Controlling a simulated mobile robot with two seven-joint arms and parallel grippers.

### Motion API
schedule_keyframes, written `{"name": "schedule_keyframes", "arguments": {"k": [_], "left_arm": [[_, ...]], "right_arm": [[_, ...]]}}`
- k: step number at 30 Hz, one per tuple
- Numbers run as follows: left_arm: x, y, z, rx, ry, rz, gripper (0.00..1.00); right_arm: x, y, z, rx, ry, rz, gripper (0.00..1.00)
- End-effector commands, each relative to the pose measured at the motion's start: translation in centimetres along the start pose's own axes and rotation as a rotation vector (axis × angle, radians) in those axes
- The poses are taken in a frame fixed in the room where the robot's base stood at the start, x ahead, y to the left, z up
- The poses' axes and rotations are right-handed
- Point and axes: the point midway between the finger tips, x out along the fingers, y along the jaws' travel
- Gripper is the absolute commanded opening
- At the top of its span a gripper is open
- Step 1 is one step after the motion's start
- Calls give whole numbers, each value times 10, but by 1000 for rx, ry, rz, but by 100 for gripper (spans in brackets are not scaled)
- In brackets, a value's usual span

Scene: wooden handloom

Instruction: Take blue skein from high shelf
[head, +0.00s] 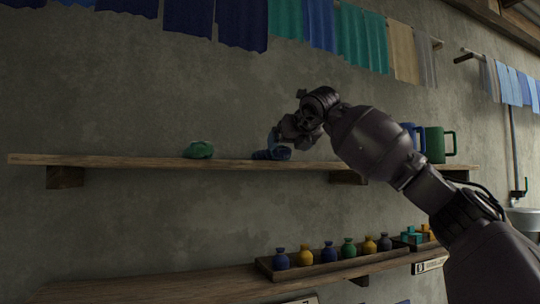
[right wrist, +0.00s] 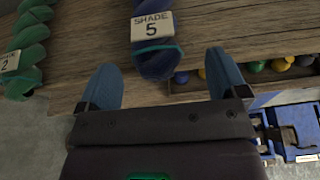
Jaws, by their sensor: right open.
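The blue skein (head: 268,155) lies on the high shelf (head: 120,160). In the right wrist view the blue skein (right wrist: 158,62) has a teal band and a tag reading "SHADE 5". My right gripper (head: 277,139) is at the skein, just above it in the head view. In the wrist view the open blue-tipped fingers of my right gripper (right wrist: 163,70) stand one on each side of the skein's near end, with gaps and no visible grasp. My left gripper is not in view.
A green skein (head: 199,150), tagged 2, lies left on the same shelf. Green (head: 435,145) and blue mugs stand at the right, partly behind my arm. A lower shelf holds a tray (head: 330,268) of several coloured bottles. Cloths (head: 360,40) hang above.

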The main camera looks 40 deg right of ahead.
Motion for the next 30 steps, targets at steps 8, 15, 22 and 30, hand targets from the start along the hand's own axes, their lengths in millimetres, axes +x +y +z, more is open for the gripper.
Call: {"name": "schedule_keyframes", "arguments": {"k": [8,15,22,30], "left_arm": [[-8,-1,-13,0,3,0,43],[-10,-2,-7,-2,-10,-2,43],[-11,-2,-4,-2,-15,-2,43],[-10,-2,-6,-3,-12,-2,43]], "right_arm": [[36,5,6,0,3,0,92],[44,5,4,-1,1,1,92],[44,5,4,-1,1,1,75],[44,5,4,-1,1,1,34]]}}
